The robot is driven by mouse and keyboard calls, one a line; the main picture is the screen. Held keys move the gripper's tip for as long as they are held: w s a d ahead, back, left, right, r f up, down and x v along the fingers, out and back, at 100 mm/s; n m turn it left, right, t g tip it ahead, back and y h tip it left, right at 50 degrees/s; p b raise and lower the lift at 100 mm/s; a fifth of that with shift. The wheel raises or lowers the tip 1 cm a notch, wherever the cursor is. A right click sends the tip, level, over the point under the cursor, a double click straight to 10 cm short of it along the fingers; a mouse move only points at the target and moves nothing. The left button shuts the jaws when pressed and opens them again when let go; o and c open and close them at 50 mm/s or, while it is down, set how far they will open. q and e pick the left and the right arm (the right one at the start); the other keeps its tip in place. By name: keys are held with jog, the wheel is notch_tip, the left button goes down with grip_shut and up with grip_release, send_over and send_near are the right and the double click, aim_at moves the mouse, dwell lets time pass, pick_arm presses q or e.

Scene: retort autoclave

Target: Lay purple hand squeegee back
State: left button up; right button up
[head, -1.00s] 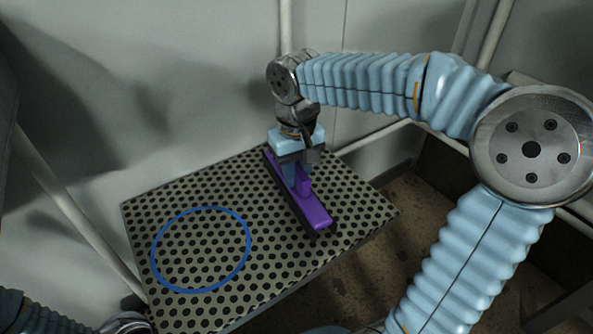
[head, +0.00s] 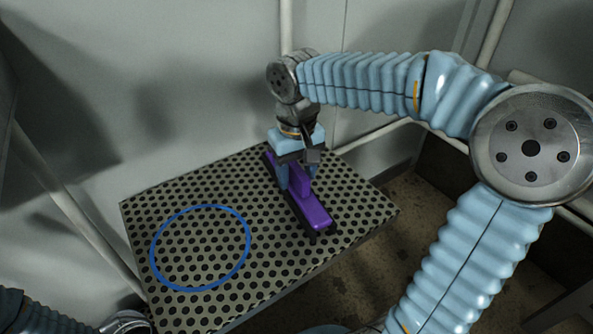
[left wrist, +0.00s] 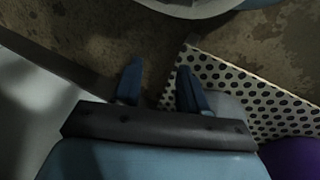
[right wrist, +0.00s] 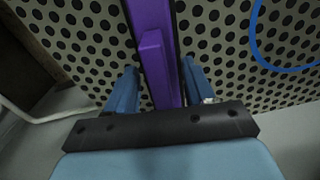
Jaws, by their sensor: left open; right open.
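The purple hand squeegee (head: 312,208) lies on the perforated shelf (head: 180,195), right of the blue ring outline (head: 249,240). My right gripper (head: 296,183) is over the squeegee's far half, its fingers open on either side of the raised purple handle. In the right wrist view the handle (right wrist: 155,65) stands between the two spread blue fingers (right wrist: 158,88), with gaps on both sides. My left gripper (left wrist: 158,85) is open and empty over the floor beside the perforated shelf's edge. A purple patch (left wrist: 292,158) shows at that view's lower right corner.
The blue ring encloses bare shelf surface. Pale walls (head: 200,80) rise behind and left of the shelf. A white pipe (head: 80,215) runs along the left, and brown floor (head: 400,235) lies to the right.

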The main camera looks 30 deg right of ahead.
notch_tip(320, 180, up, 14)
jog(key=p, duration=0.3)
jog(key=shift+f, duration=0.15)
